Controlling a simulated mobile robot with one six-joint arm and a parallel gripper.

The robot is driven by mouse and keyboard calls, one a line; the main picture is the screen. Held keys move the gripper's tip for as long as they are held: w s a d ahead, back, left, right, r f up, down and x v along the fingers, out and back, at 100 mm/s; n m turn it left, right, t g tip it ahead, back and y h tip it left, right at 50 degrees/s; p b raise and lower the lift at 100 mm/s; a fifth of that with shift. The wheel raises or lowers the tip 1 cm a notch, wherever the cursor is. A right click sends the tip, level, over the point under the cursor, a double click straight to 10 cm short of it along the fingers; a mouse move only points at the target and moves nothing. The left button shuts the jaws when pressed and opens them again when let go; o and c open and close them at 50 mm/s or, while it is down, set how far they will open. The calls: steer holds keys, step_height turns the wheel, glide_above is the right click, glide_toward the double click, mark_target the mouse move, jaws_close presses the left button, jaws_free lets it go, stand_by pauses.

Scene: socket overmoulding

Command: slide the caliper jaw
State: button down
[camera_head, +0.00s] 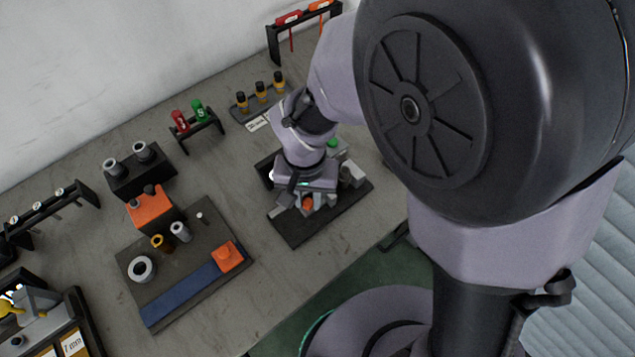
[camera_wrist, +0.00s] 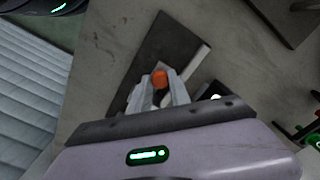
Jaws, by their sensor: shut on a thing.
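My gripper (camera_head: 305,199) points down over a dark plate (camera_head: 292,229) on the bench. Its two grey fingers (camera_wrist: 159,92) are closed around a small orange piece, apparently the caliper jaw's grip (camera_wrist: 160,79). The orange piece also shows below my gripper in the head view (camera_head: 308,204). The dark plate shows beyond the fingers in the wrist view (camera_wrist: 168,50). A pale bar (camera_wrist: 197,62) lies along it beside the fingers. Most of the caliper is hidden by my gripper and wrist.
Grey blocks (camera_head: 352,174) stand at the plate's right side. To the left, another dark plate (camera_head: 190,292) carries a blue strip (camera_head: 180,296), an orange block (camera_head: 227,256) and several round parts. A red-and-green tool rack (camera_head: 197,124) stands behind. Bare bench lies between the plates.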

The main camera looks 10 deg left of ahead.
mark_target(306, 203)
steer(key=c, duration=1.4)
jaws_free()
steer(key=shift+s+a, duration=0.1)
steer(key=shift+o, duration=1)
steer(key=shift+s+a, duration=0.1)
step_height(306, 203, up, 18)
steer(key=p, duration=0.7)
steer(key=shift+f+p, duration=0.25)
steer(key=shift+p, duration=0.05)
